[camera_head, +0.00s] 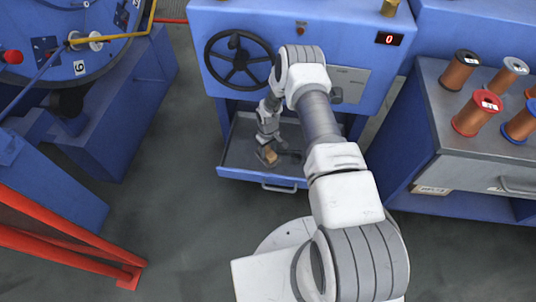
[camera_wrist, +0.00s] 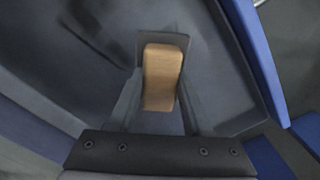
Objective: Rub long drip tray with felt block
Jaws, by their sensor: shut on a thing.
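The long drip tray (camera_head: 235,158) is a dark grey tray with a blue front rim, low under the blue machine in the head view. Its grey floor (camera_wrist: 225,80) and blue rim fill much of the wrist view. The felt block shows as a small tan block (camera_head: 269,154) over the tray and as a tan, upright-looking shape (camera_wrist: 162,75) with a dark grey part around its far end in the wrist view. My gripper (camera_wrist: 160,100) is shut on the felt block, one finger on each side. I cannot tell whether the block touches the tray floor.
The blue machine with a black handwheel (camera_head: 238,60) stands above the tray. A silver handle (camera_head: 279,188) juts from the tray's front. A bench with several wire spools (camera_head: 477,112) is at right; a red rail (camera_head: 70,245) is at left. The grey floor between is clear.

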